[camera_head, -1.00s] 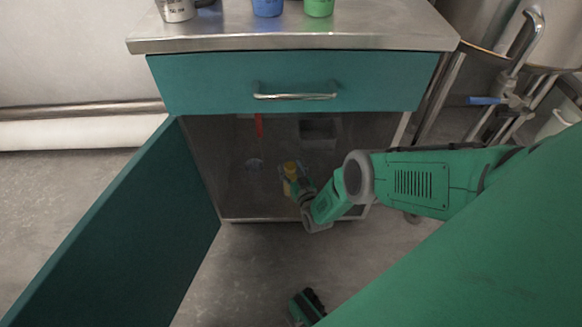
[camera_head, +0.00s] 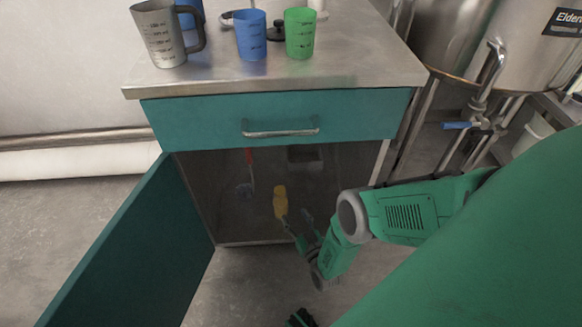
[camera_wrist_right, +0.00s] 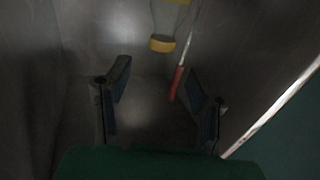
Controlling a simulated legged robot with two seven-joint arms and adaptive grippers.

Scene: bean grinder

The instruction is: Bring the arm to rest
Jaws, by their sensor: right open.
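My right gripper (camera_head: 298,222) is at the front of the open cabinet, reached in from the right. Its fingers are apart with nothing between them; they also show in the right wrist view (camera_wrist_right: 152,82). A container with yellow ends (camera_head: 280,203) stands inside the cabinet, just beyond the fingertips. In the right wrist view the container (camera_wrist_right: 168,18) is clear in the middle and apart from both fingers. My left gripper cannot be made out; a small dark green and black part at the bottom edge of the head view is unclear.
The cabinet door (camera_head: 125,250) stands open on the left, below a closed drawer (camera_head: 280,120). A red-handled tool (camera_head: 249,157) is inside. A metal jug (camera_head: 160,35), a blue cup (camera_head: 251,35) and a green cup (camera_head: 299,34) stand on top. Steel tanks (camera_head: 450,40) are at right.

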